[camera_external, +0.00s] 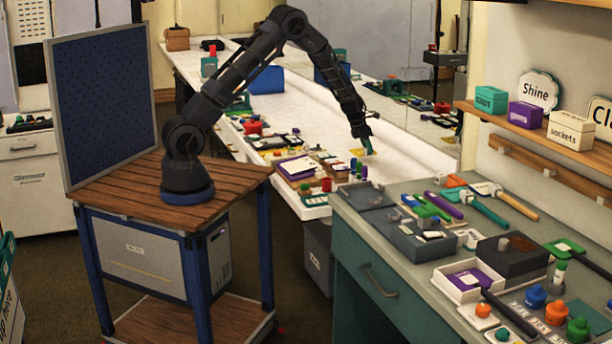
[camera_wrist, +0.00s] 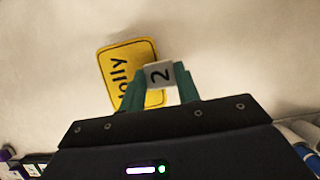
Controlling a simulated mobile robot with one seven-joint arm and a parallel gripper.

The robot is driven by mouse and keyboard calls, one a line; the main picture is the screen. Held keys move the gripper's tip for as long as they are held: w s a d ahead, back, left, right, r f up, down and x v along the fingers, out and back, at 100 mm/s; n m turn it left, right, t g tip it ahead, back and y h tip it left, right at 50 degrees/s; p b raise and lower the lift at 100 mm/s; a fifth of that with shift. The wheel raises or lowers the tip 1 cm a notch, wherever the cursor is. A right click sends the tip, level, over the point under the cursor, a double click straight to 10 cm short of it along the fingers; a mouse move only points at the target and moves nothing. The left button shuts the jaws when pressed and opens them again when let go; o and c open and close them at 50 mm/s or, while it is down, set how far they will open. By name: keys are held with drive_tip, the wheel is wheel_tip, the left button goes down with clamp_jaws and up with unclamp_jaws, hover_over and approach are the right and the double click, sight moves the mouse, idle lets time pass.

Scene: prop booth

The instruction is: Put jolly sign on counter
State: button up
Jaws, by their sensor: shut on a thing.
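The jolly sign (camera_wrist: 117,68) is a yellow plate with a black border and black lettering, turned sideways in the wrist view. It also shows as a small yellow patch (camera_external: 356,152) at my gripper in the external view. I cannot tell whether the block is fixed to the sign. In the external view my gripper (camera_external: 367,150) is over the long white counter (camera_external: 310,100). Whether the sign touches the counter is unclear.
Several small items and boxes line the counter's near edge, including a purple-and-white box (camera_external: 298,167). A blue bin (camera_external: 266,80) stands farther back. The grey-green workbench (camera_external: 350,218) at right is crowded with tools. The counter's middle is mostly clear.

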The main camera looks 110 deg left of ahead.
drive_tip(key=shift+f, duration=1.9)
drive_tip(key=o, duration=1)
drive_tip(key=shift+f, duration=0.1)
drive_tip(key=shift+c, duration=0.2)
drive_tip(key=v, duration=1.2)
